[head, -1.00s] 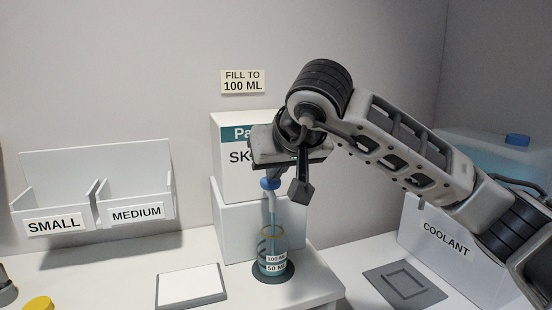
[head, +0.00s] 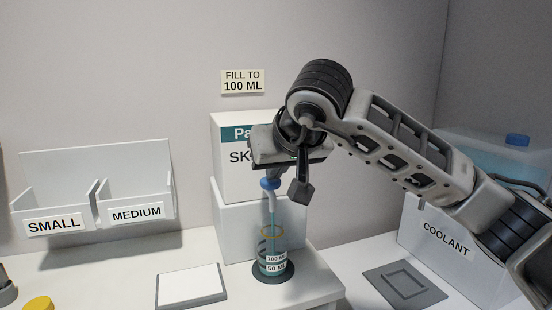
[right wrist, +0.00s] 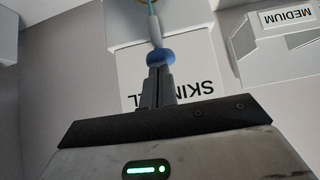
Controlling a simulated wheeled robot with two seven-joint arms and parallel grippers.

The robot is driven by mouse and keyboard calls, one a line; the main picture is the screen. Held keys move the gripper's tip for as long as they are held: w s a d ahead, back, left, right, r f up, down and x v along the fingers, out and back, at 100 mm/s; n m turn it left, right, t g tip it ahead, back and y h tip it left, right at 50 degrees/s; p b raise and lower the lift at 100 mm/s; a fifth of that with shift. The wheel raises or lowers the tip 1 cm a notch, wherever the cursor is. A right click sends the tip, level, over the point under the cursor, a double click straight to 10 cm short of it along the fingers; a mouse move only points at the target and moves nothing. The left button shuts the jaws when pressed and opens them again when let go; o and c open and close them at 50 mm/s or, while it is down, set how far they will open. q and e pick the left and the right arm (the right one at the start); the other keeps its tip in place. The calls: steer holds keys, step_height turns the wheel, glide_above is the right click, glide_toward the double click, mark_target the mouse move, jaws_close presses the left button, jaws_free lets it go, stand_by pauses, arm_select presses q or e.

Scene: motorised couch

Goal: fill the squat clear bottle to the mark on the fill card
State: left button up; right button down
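The squat clear bottle (head: 272,252) stands upright on a dark round pad under the spout, with labels reading 100 ML and 50 ML. A thin blue stream (head: 272,219) runs down into it. The labels and reflections make the exact liquid level hard to read. The fill card (head: 243,82) on the wall reads FILL TO 100 ML. My right gripper (head: 270,177) is above the blue-topped spout (head: 271,184). In the right wrist view its fingers (right wrist: 158,70) are together, their tips against the blue top (right wrist: 160,57). My left gripper is out of view.
A white SKIN-labelled box (head: 229,172) stands behind the spout. SMALL and MEDIUM bins (head: 135,214) are at left, with a white pad (head: 190,285) in front. A COOLANT container (head: 450,262) and a grey square mat (head: 404,286) are at right. A yellow cap (head: 38,303) lies front left.

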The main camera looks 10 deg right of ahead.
steer(key=shift+s+a+f, duration=0.1)
steer(key=shift+f, duration=0.35)
stand_by(2.5)
stand_by(0.9)
stand_by(0.8)
stand_by(0.9)
stand_by(0.7)
steer(key=shift+r, duration=0.15)
